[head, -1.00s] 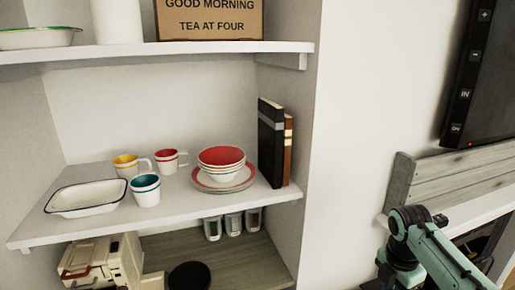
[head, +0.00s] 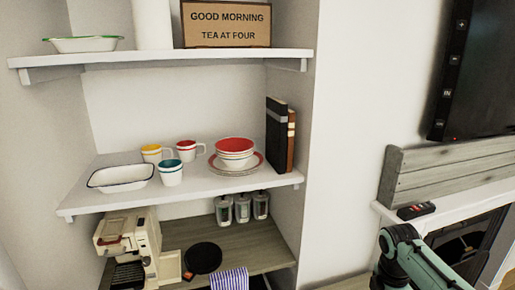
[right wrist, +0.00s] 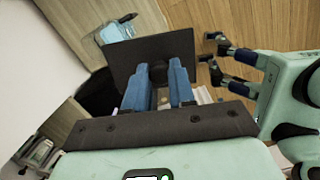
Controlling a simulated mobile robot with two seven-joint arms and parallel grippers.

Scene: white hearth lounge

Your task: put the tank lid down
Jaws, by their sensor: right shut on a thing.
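In the right wrist view, the blue fingers of my right gripper (right wrist: 165,80) are shut on the dark round knob of a flat, dark, square lid (right wrist: 135,57), which I take for the tank lid. The lid is held beyond the fingertips and hides part of what lies behind it. My left gripper (right wrist: 216,60) shows at the right of this view; its dark, blue-tipped fingers stand apart with nothing between them. A pale blue clear container (right wrist: 115,32), perhaps the tank, lies past the lid. Neither gripper shows in the head view.
On the low wooden shelf (head: 225,243) are a cream coffee machine (head: 145,238), a black round thing (head: 203,258), a striped cloth (head: 230,280) and several jars (head: 242,207). The white shelf (head: 205,187) above holds a dish, cups, bowls and books.

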